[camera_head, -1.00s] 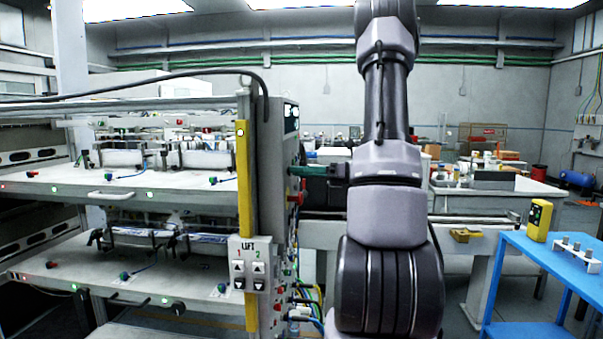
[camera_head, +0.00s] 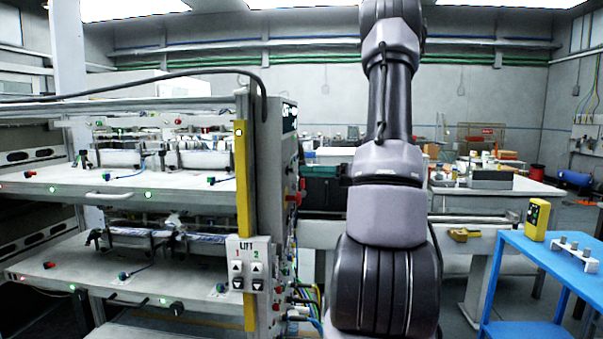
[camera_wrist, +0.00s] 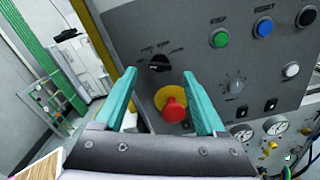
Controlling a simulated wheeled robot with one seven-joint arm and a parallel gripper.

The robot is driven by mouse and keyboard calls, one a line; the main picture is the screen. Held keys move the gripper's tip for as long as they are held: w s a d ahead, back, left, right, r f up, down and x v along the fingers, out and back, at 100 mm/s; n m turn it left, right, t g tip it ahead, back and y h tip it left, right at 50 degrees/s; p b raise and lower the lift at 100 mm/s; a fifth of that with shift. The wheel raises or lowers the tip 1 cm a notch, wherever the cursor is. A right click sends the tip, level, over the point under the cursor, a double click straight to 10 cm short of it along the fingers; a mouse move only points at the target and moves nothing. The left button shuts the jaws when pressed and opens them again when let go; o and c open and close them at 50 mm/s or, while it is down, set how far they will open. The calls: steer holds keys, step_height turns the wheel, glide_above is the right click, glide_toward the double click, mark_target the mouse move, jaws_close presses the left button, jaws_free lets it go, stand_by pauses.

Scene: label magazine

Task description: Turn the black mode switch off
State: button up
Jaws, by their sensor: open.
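The black mode switch (camera_wrist: 160,62) is a round knob on the grey control panel (camera_wrist: 205,70) in the wrist view. It lies just beyond the fingertips, between them in the picture, and I see no contact. My gripper (camera_wrist: 159,74) has two teal fingers spread wide apart with nothing between them. In the head view my arm stands upright right of the rack, and I cannot make out the fingers there. The panel face with the switch is seen only edge-on in that view. The small lettering around the switch is too blurred to read.
A red emergency button (camera_wrist: 173,109) on a yellow base sits just below the switch, between the fingers. Green (camera_wrist: 219,38) and blue (camera_wrist: 263,27) buttons and a grey dial (camera_wrist: 235,85) are to the right. A blue table (camera_head: 550,262) stands at right.

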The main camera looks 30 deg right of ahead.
steer(key=v, duration=0.7)
steer(key=shift+s+d, duration=0.2)
steer(key=shift+d, duration=0.15)
steer(key=s+a+r+n+g+h, duration=0.1)
steer(key=s+a+n+g+h, duration=0.25)
steer(key=a+n, duration=0.4)
steer(key=s+a+r+n+g+h, duration=0.15)
steer(key=s+a+n+g, duration=0.3)
steer(key=a, duration=0.65)
steer(key=s+a+r+n+t+h, duration=0.4)
steer(key=n+h, duration=0.4)
steer(key=n, duration=0.5)
steer(key=shift+s+a+r+t, duration=0.3)
steer(key=shift+s+r+t, duration=0.05)
steer(key=shift+s+t, duration=0.25)
